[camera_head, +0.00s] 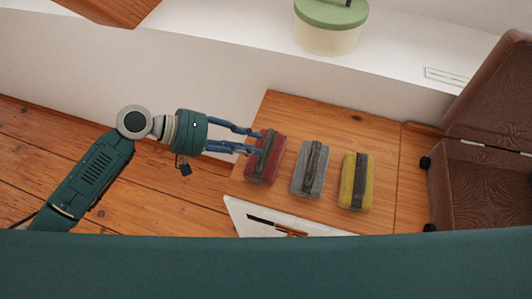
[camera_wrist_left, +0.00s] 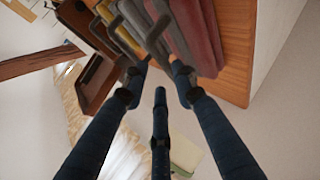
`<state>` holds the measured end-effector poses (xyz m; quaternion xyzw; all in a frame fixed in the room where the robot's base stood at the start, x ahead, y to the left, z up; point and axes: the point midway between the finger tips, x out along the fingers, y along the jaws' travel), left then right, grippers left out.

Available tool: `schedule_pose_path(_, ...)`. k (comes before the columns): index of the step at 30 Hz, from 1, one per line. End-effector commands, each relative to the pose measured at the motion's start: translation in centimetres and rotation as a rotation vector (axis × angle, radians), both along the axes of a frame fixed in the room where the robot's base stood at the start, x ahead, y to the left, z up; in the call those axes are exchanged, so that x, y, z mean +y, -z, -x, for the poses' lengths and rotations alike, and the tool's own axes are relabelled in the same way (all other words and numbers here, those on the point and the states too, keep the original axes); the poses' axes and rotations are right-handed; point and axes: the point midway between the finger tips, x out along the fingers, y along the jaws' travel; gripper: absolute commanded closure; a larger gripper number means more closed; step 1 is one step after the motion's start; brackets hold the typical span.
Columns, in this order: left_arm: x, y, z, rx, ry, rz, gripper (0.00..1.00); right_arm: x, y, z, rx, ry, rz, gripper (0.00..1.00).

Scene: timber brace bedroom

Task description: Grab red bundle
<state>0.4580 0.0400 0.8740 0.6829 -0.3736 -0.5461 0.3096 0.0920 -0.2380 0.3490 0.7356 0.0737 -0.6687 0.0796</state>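The red bundle (camera_head: 265,158), wrapped with a dark strap, lies on a wooden surface (camera_head: 345,122), leftmost of three bundles. My left gripper (camera_head: 261,142) reaches in from the left. Its blue fingers are spread apart, with their tips at the red bundle's left edge; I cannot tell whether they touch it. In the left wrist view the red bundle (camera_wrist_left: 204,36) lies beyond the spread fingers (camera_wrist_left: 160,78), with nothing seen clasped between them. My right gripper is not in view.
A grey bundle (camera_head: 310,170) and a yellow bundle (camera_head: 356,183) lie to the right of the red one. A brown open case (camera_head: 485,180) stands at the far right. A green-lidded container (camera_head: 330,30) stands on the white ledge behind.

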Motion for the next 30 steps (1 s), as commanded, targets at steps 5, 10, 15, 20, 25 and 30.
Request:
schedule_pose_path(5, -1.9, 1.0, -0.2, 0.002, 0.000, 0.003, 0.73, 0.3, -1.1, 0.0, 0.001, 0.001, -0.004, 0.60)
schedule_pose_path(10, -3.8, 2.5, -0.5, -0.001, -0.001, 0.001, 0.73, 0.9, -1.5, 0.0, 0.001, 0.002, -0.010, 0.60)
schedule_pose_path(15, -4.2, 3.0, -0.6, -0.002, -0.002, -0.002, 0.73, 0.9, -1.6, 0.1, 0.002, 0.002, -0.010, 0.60)
schedule_pose_path(20, -4.2, 3.0, -0.6, -0.002, -0.002, -0.002, 0.77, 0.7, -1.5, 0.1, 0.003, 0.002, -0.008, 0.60)
schedule_pose_path(25, -4.2, 3.0, -0.6, 0.000, -0.001, -0.002, 1.00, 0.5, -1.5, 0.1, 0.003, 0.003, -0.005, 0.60)
schedule_pose_path(30, -4.2, 3.0, -0.6, -0.001, -0.001, -0.001, 1.00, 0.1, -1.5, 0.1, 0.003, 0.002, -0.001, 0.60)
